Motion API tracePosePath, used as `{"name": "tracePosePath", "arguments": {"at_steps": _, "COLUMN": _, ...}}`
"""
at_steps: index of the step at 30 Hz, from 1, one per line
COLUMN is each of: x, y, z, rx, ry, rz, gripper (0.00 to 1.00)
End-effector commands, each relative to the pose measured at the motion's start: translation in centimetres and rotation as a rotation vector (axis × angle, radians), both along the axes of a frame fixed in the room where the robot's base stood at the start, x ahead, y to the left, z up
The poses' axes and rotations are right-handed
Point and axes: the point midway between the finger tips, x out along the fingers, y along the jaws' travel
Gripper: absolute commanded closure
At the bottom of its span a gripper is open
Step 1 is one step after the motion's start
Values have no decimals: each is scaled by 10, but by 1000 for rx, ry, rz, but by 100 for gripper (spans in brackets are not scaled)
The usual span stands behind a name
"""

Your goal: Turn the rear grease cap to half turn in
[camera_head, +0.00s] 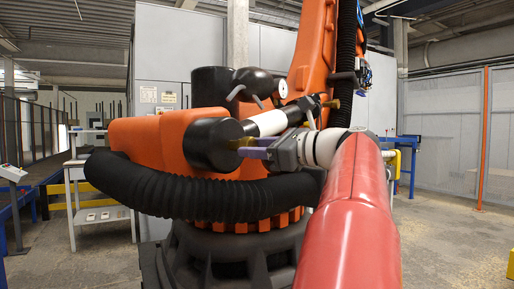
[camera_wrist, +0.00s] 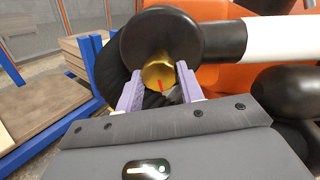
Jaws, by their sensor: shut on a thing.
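A brass grease cap (camera_wrist: 157,71) sits on the end of a black cylinder, seen in the wrist view. A short red mark on its face points down, tilted slightly. My gripper (camera_wrist: 160,74) has its two purple fingers on either side of the cap and is shut on it. In the head view my gripper (camera_head: 248,149) reaches the black cylinder from the right, and only a sliver of the grease cap (camera_head: 240,143) shows. A second brass fitting (camera_head: 332,103) shows further right and higher; the views do not label which is rear.
The black cylinder (camera_head: 208,143) joins a white tube (camera_head: 268,123) on a large orange robot arm (camera_head: 150,139). A thick black ribbed hose (camera_head: 180,195) loops below. A blue frame (camera_wrist: 93,45) with wooden boards (camera_wrist: 42,86) stands left in the wrist view.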

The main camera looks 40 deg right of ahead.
Motion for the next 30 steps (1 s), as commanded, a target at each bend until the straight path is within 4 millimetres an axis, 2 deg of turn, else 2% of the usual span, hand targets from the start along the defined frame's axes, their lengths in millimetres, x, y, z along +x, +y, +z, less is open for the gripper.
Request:
{"name": "tracePosePath", "arguments": {"at_steps": 13, "x": 0, "y": 0, "z": -3, "rx": 270, "ry": 70, "rz": 2, "gripper": 85}}
{"name": "tracePosePath", "arguments": {"at_steps": 30, "x": 0, "y": 0, "z": -4, "rx": 332, "ry": 87, "rz": 2, "gripper": 85}}
